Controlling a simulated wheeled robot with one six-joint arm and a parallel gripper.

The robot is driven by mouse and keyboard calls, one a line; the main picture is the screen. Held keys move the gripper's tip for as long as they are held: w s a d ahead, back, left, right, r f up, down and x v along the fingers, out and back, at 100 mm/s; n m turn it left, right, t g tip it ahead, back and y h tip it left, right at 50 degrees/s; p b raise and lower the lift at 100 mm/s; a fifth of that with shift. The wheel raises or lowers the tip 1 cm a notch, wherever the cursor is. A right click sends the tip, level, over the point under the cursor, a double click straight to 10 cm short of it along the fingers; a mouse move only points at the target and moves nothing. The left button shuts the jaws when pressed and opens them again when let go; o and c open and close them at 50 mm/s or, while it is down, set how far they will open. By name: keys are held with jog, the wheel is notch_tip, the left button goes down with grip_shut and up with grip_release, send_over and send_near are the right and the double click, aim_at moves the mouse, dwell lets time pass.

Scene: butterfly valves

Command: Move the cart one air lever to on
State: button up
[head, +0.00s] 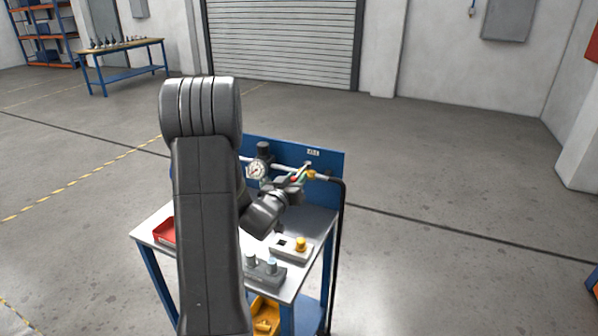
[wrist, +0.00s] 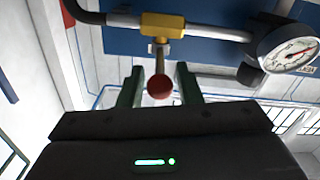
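The air lever ends in a red ball knob (wrist: 160,87) on a thin stem. The stem comes from a yellow valve body (wrist: 163,26) on a grey pipe and points crosswise to the pipe in the wrist view. My gripper (wrist: 160,72) is open, one finger on each side of the knob and stem, with visible gaps to both. In the head view my gripper (head: 291,184) is at the cart's blue back panel (head: 328,163), beside the yellow valve (head: 311,174). My arm hides part of the cart's left side there.
A pressure gauge (head: 257,170) sits on the pipe left of the valve. The cart top holds a box with a yellow button (head: 301,244), a grey block with knobs (head: 265,270) and a red bin (head: 165,232). A black hose (head: 342,230) runs down the right. The surrounding floor is clear.

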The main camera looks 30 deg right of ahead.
aim_at(301, 172)
jog(key=shift+x, duration=1.35)
grip_shut()
jog(key=shift+f, duration=0.1)
